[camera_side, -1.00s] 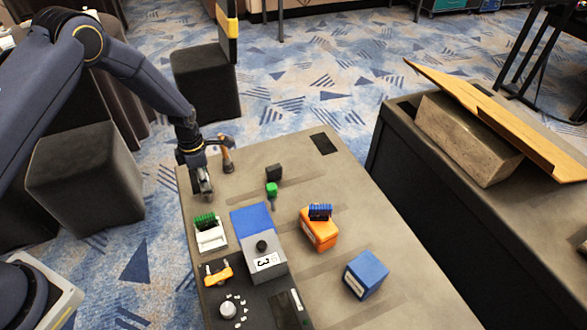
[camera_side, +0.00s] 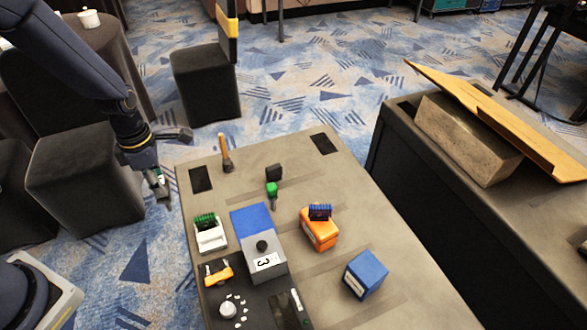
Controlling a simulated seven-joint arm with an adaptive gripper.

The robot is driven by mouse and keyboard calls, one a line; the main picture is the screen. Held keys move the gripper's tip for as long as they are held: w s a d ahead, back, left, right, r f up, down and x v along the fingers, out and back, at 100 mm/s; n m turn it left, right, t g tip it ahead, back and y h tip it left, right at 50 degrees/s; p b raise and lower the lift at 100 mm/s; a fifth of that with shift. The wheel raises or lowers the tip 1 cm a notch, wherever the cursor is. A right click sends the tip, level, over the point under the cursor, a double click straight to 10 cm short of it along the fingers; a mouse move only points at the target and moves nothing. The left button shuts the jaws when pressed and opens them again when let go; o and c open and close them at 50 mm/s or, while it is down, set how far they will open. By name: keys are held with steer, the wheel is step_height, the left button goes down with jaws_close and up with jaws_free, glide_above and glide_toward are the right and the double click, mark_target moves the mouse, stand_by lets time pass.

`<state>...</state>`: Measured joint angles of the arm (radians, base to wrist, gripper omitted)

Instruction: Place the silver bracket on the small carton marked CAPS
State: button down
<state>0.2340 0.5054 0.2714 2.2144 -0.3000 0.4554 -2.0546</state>
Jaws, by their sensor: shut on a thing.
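My gripper (camera_side: 163,192) is at the left, off the table's left edge and above the carpet. It is shut on a small silvery piece (camera_side: 158,178), which looks like the silver bracket; the fingers hide most of it. A blue carton (camera_side: 370,271) with a white label stands at the right of the table. An orange carton (camera_side: 319,236) with a label stands near the middle, with a blue ridged piece (camera_side: 320,211) on top. I cannot read either label, so I cannot tell which is marked CAPS. My gripper is well apart from both.
A blue and grey box (camera_side: 256,235) with a black knob stands between my gripper and the cartons. A white holder with a green piece (camera_side: 208,233), an orange clamp (camera_side: 217,273), an upright wooden-handled tool (camera_side: 226,155) and a green-topped item (camera_side: 271,190) also stand on the table (camera_side: 385,215).

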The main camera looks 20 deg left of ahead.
steer(key=shift+s+d+r, duration=0.3)
steer(key=shift+s+r, duration=0.15)
steer(key=shift+r, duration=0.15)
steer(key=w+d+r+m, duration=0.2)
steer(key=d+r+m, duration=0.15)
steer(key=d, duration=0.55)
steer(key=w+d+r+m, duration=0.15)
steer(key=d+m, duration=0.25)
steer(key=d, duration=0.4)
steer(key=s+d+r+m, duration=0.25)
steer(key=s+d, duration=0.25)
steer(key=d, duration=0.4)
steer(key=s+d+r+m, duration=0.1)
steer(key=s+d+m, duration=0.3)
steer(key=d, duration=0.6)
steer(key=shift+n, duration=0.4)
steer(key=shift+w+d+f, duration=1.45)
steer(key=shift+d+f, duration=0.1)
steer(key=shift+f, duration=0.6)
steer(key=shift+w+d+f, duration=1.45)
steer(key=shift+d+f, duration=0.15)
steer(key=shift+f, duration=0.55)
steer(key=shift+w+d+f, duration=1.45)
steer(key=shift+d+f, duration=0.1)
steer(key=shift+f, duration=0.6)
steer(key=shift+f, duration=0.15)
